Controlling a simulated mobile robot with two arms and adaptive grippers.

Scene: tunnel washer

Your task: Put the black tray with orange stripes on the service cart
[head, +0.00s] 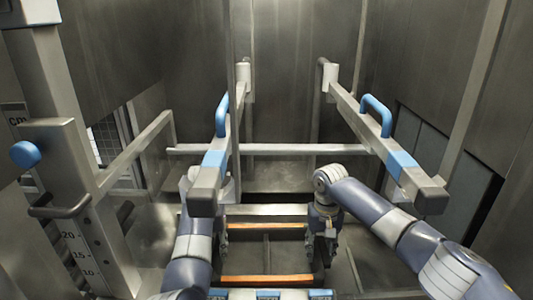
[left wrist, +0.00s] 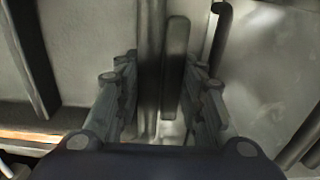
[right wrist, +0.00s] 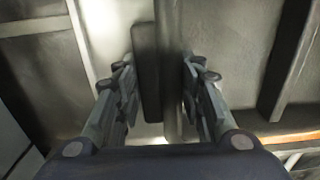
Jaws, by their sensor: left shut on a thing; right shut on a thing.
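The black tray (head: 282,245) with orange stripes lies low in the middle of the head view, with one stripe across its far side and one across its near side. One stripe also shows at the edge of the left wrist view (left wrist: 35,137) and the right wrist view (right wrist: 297,137). My left gripper (left wrist: 165,65) is shut on a dark upright bar at the tray's left side; in the head view a rail partly hides it. My right gripper (head: 322,243) is shut on a similar bar at the tray's right side. I cannot tell for certain which structure is the service cart.
Two metal rails with blue handles (head: 222,116) (head: 376,116) stand above the tray, left and right, close to my arms. A crossbar (head: 280,149) runs behind. A scaled column (head: 75,200) with a blue knob stands left. Steel walls enclose the far side.

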